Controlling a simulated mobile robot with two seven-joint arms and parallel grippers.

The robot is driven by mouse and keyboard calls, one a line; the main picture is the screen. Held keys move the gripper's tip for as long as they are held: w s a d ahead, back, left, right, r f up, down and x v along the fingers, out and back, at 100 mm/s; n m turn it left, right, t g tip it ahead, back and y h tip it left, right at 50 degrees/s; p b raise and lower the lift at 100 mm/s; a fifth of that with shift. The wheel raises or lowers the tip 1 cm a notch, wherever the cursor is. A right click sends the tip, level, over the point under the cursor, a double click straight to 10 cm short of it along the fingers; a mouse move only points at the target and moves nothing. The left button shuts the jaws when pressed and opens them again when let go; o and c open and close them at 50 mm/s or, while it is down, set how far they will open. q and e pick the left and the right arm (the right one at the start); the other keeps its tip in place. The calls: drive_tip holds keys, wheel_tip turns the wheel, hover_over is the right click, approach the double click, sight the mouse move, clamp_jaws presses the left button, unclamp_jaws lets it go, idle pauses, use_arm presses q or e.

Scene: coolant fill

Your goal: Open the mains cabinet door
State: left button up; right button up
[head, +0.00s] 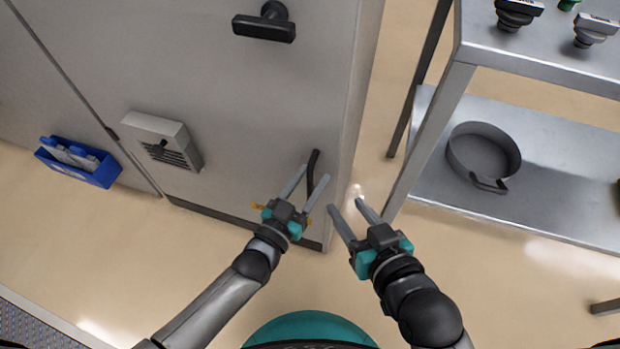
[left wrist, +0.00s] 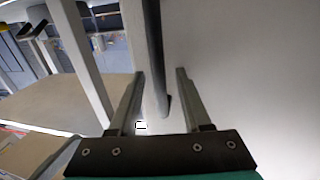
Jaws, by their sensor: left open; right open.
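The grey mains cabinet door (head: 225,105) fills the upper left of the head view and looks shut. A dark bar handle (head: 314,160) sits low near its right edge. My left gripper (head: 312,175) is open, with its fingers on either side of this handle. In the left wrist view the handle (left wrist: 155,45) runs between the two open fingers (left wrist: 160,73), its lower end showing; I see no finger clearly touching it. My right gripper (head: 346,205) is open and empty, just right of the cabinet's edge.
A black T-shaped knob (head: 264,27) and a vent box (head: 162,142) are on the cabinet front. A blue bin (head: 78,162) is at left. A metal shelf table (head: 555,150) with a round pan (head: 483,152) stands at right. Tan floor (head: 490,270) is clear in front.

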use_arm(q)
clamp_jaws()
idle(1.3)
